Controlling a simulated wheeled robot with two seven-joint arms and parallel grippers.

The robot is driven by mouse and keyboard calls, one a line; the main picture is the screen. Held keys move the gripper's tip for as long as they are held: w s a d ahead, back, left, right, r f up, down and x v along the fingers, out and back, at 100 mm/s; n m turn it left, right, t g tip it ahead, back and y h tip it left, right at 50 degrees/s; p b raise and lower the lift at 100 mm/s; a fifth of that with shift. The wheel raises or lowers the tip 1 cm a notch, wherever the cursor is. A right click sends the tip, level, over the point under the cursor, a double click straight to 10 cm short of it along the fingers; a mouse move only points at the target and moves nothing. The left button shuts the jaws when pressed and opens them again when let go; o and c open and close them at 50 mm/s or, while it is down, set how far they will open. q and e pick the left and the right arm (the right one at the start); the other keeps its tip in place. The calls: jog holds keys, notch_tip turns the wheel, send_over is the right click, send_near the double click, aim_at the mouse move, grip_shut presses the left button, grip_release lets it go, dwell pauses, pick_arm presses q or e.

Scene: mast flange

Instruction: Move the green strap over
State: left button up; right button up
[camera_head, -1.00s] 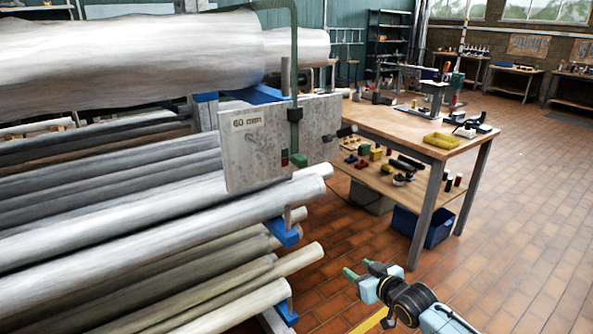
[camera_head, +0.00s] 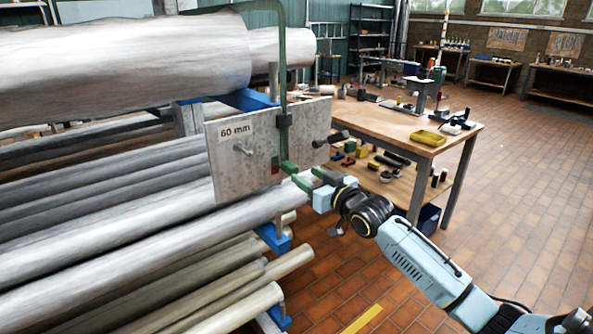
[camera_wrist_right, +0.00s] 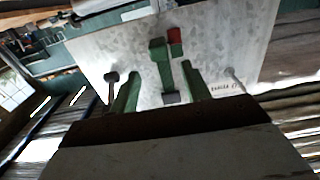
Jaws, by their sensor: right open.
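The green strap (camera_head: 283,60) arches over the large pale mast and hangs down the front of a grey metal plate (camera_head: 238,175) marked "60 mm". It passes a dark buckle or clip and ends in a green tab (camera_head: 289,167) low on the plate, beside a small red block. My right gripper (camera_head: 308,181) is open, with green fingers, just right of and below the tab. In the right wrist view, the open fingers (camera_wrist_right: 160,92) point at the plate, with the green strap end (camera_wrist_right: 159,58) ahead between them. I cannot tell whether they touch it. My left gripper is not in view.
Stacked poles (camera_head: 150,215) fill the left on a rack with blue supports (camera_head: 274,238). A wooden workbench (camera_head: 385,122) stands behind. The tiled floor at right is clear.

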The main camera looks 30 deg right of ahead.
aim_at(295, 168)
jog(key=shift+w+a, duration=0.2)
jog(key=shift+w, duration=2.5)
grip_shut()
